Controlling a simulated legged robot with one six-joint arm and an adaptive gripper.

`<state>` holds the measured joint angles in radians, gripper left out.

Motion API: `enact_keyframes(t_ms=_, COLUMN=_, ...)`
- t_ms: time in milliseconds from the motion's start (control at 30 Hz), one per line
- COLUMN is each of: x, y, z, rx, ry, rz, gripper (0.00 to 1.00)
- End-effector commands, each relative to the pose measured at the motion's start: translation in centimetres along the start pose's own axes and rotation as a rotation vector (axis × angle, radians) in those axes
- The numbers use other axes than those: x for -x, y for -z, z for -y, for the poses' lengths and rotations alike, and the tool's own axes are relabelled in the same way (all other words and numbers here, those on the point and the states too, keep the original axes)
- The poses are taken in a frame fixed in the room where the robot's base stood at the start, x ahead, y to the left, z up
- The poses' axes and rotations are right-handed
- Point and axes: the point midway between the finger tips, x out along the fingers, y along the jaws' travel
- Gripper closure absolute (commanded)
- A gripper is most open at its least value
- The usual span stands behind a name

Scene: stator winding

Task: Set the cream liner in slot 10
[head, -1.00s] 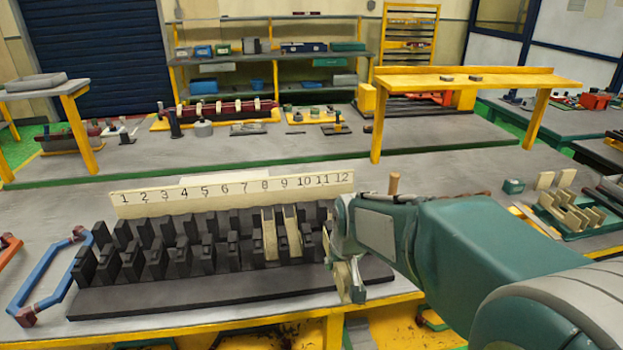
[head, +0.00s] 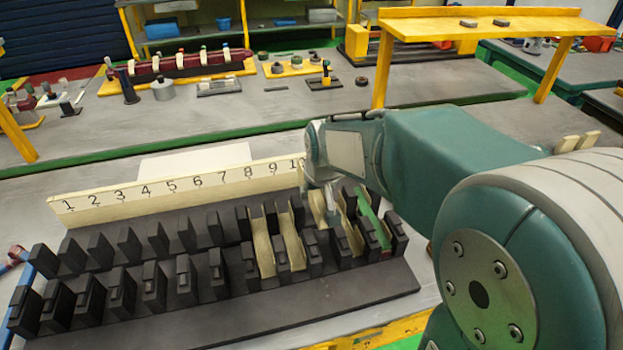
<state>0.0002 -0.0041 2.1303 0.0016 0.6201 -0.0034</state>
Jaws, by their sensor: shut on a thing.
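The black slotted block (head: 330,300) lies on the bench, with a cream strip numbered from 1 (head: 150,190) along its back. Cream liners lie in slot 8 (head: 262,245) and slot 9 (head: 291,240). My gripper (head: 318,190) is over the slot 10 place and shut on a cream liner (head: 318,208). This liner is in line with the gap right of slot 9; I cannot tell how deep it sits. Another cream liner (head: 351,235) lies one slot to the right, and a green piece (head: 374,218) lies in the last slot. My gripper hides the strip's right end and its own fingertips.
My arm covers the bench right of the block. Two cream pieces (head: 577,142) show past it at the right. A yellow raised shelf (head: 480,25) stands behind. A blue bar (head: 45,290) lies by the block's left end.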

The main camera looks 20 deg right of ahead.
Motion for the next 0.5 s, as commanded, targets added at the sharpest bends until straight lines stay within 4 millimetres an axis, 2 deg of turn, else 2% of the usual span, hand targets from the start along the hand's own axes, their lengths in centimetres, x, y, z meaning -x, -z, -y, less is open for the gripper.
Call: enact_keyframes(t_ms=500, x=-3.7, y=-1.5, z=0.0, rx=0.0, ry=0.0, rz=0.003, gripper=0.75)
